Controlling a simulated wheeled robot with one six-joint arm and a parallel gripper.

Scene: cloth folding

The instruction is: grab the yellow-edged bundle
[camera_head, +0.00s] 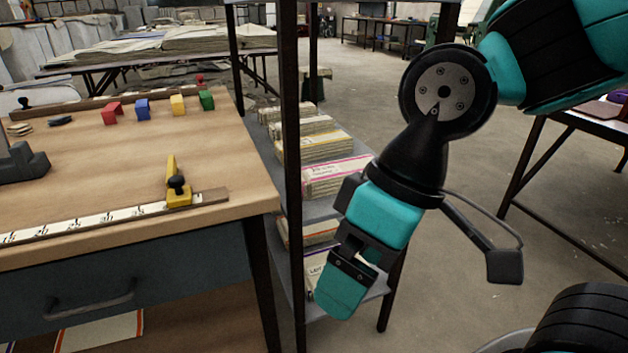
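The yellow-edged bundle (318,148) lies flat on the upper shelf of the dark metal rack. It is a pale stack with a yellow stripe along its edge, behind a pink-edged bundle (336,178) and in front of paler bundles (300,122). A rack post stands just left of it. My gripper (347,285) points down at the right side of the rack, nearer to the camera and lower in the picture than the bundle. One teal finger shows clearly; the other is mostly hidden, so its opening cannot be judged. I see no contact with the yellow-edged bundle.
The rack's front post (290,180) stands between the bundles and the wooden workbench (110,170). Lower-shelf bundles (310,232) are partly hidden by my gripper. Coloured blocks and a yellow-handled ruler clamp (178,190) sit on the bench. Open concrete floor (450,290) lies to the right.

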